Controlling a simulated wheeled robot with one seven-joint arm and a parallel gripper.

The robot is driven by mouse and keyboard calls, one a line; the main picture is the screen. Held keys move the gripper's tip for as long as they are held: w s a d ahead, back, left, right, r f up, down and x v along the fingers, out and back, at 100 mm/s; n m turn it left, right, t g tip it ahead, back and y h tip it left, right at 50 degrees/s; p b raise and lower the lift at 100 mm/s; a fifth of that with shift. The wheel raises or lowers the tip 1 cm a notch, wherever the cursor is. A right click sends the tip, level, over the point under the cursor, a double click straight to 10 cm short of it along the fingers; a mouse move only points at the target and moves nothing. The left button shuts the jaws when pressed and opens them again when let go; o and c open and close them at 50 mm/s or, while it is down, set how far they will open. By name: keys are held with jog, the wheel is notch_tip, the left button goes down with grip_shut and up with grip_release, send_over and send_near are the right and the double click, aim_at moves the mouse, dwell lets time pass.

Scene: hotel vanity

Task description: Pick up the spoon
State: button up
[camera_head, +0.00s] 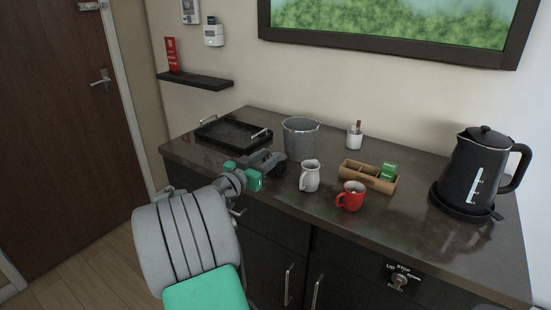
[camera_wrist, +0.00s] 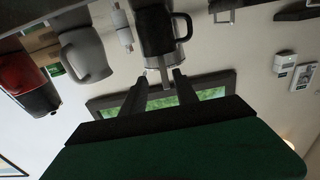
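My gripper (camera_head: 272,163) is over the left part of the counter, in front of the grey bucket (camera_head: 300,138). In the wrist view, which is upside down, its two dark fingers (camera_wrist: 160,88) are apart, so it is open. A thin light piece (camera_wrist: 164,76), probably the spoon's handle, shows between the fingertips, by a black mug (camera_wrist: 154,32) with a handle. I cannot tell whether it touches a finger. In the head view my gripper hides most of the mug, and no spoon shows clearly there.
A white pitcher (camera_head: 310,177) and a red mug (camera_head: 350,197) stand to the right of my gripper. Behind them are a wooden tray (camera_head: 352,171) and a white cup with sticks (camera_head: 354,139). A black tray (camera_head: 232,133) lies left; a kettle (camera_head: 473,172) stands right.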

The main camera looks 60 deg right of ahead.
jog(key=d, duration=0.4)
jog(key=d+p, duration=0.1)
jog(key=d, duration=0.1)
jog(key=shift+s+f, duration=0.15)
jog(key=shift+f, duration=0.15)
grip_shut()
